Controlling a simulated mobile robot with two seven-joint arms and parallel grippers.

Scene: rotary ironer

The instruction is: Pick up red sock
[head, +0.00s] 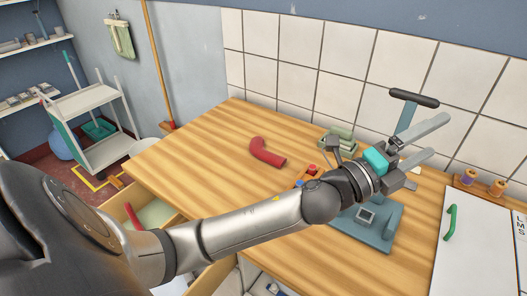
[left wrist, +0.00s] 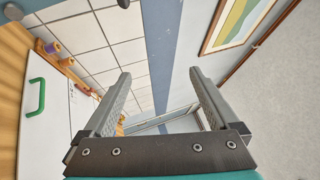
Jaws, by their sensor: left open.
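My left gripper (head: 440,136) is open and empty, held above the right part of the worktop, well to the right of the sock. Its two grey fingers also show spread apart in the left wrist view (left wrist: 160,73), with nothing between them; the sock is not in that view. My right gripper is not in view.
A blue-grey device (head: 375,235) with a black-handled lever (head: 413,97) stands under and behind my left gripper. A white lid with a green handle (head: 449,222) is at right. An open drawer (head: 150,212) juts out at front left.

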